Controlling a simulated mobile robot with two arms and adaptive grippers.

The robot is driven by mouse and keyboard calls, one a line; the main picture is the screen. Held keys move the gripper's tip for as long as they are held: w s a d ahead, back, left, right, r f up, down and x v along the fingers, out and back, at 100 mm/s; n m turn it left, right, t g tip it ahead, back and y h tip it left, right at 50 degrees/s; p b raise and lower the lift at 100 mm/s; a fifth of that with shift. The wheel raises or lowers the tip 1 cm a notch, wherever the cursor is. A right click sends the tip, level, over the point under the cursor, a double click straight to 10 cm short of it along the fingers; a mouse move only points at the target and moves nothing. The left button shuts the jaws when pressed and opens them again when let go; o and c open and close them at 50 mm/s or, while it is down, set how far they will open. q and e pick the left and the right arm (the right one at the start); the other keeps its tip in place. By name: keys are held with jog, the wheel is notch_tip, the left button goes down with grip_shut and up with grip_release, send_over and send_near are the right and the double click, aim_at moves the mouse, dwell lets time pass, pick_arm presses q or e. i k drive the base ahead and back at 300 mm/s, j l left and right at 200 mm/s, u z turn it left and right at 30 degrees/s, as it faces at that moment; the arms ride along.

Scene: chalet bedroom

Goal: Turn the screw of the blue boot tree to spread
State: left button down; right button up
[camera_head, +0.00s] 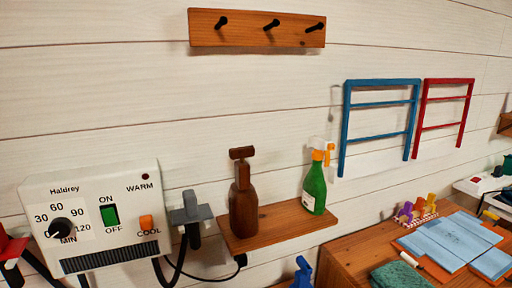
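A small blue object (302,272) with a knobbed top shows at the bottom edge, just left of the wooden cabinet. It may be the upper end of the blue boot tree, but its lower part is cut off by the frame. I cannot make out its screw clearly. A brown object (243,200) with a T-shaped top stands upright on a small wall shelf (277,234). Neither of my grippers is in view.
A white wall dryer unit (92,215) with a dial and switches hangs at left, with dark hoses. A green spray bottle (315,188) stands on the shelf. Blue (381,104) and red racks (443,104) hang on the wall. The wooden cabinet (345,262) holds blue panels and a green cloth.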

aim_at(306, 268)
jog(key=l, duration=0.75)
jog(key=k+l, duration=0.15)
jog(key=l, duration=0.6)
